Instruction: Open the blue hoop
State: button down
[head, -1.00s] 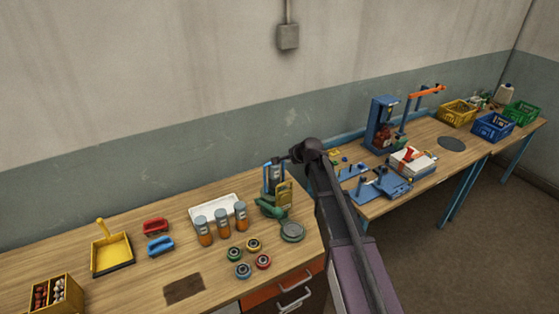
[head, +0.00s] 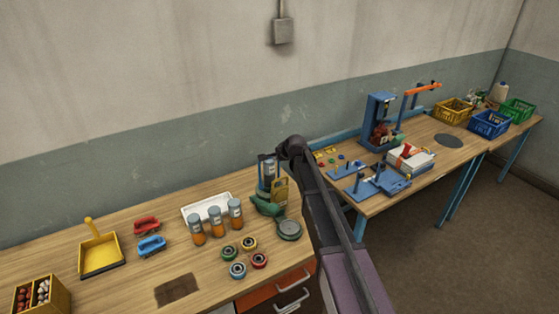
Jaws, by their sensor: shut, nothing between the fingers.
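No thing that I can surely call the blue hoop shows. Two blue things might fit it: a small blue handle-shaped piece (head: 151,246) beside a red one on the near bench, and a blue ring-shaped piece (head: 237,271) among several coloured rings. Whether either is open or closed is too small to tell. My dark arm crosses the middle of the head view, its bent joint above the bench's right end. My gripper's fingers cannot be made out.
The near bench (head: 205,281) holds a yellow dustpan-like tray (head: 100,255), several orange-filled jars, a white tray (head: 205,207) and a green device (head: 266,206). A blue press (head: 379,121) and crates stand on the far bench. Bare wood lies around the dark patch (head: 177,290).

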aim_at(270, 160)
jog(key=shift+w+a+f+b, duration=0.25)
jog(key=shift+w+a+f, duration=0.15)
jog(key=shift+w, duration=0.25)
jog(key=shift+w+a+f+b, duration=0.3)
jog(key=shift+w+a, duration=0.15)
jog(key=shift+w, duration=0.2)
jog(key=shift+w+a+f+b, duration=0.25)
jog(key=shift+w+a+f, duration=0.15)
jog(key=shift+w, duration=0.25)
jog(key=shift+a, duration=0.2)
